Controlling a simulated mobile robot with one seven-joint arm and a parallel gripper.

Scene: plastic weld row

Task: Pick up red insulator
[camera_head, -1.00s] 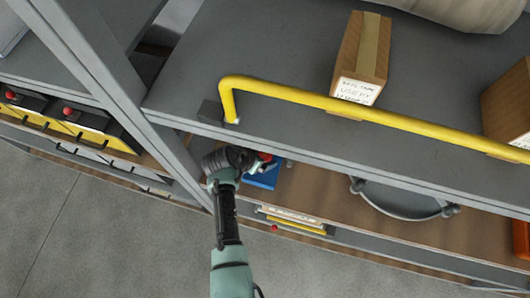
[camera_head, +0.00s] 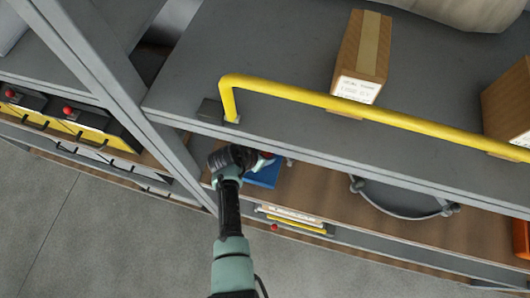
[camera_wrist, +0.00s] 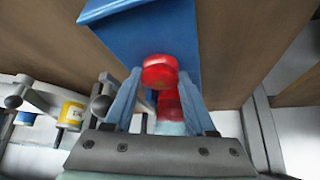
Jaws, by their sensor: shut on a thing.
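The red insulator (camera_wrist: 160,72) shows in the wrist view as a round red head with a red body below it. My gripper (camera_wrist: 158,100) is shut on it, with one finger on each side. A blue bin or block (camera_wrist: 158,28) is right behind it; I cannot tell whether the insulator touches it. In the head view my gripper (camera_head: 258,160) is at the lower shelf, under the edge of the upper one. Only a small bit of red (camera_head: 267,155) shows at its tip, beside the blue bin (camera_head: 264,174).
A yellow rail (camera_head: 370,117) runs along the front of the grey upper shelf (camera_head: 240,50), close above my gripper. A grey post (camera_head: 160,150) stands just to the left. A cardboard box (camera_head: 361,58) stands on the upper shelf. A yellow-labelled cylinder (camera_wrist: 72,113) is at left in the wrist view.

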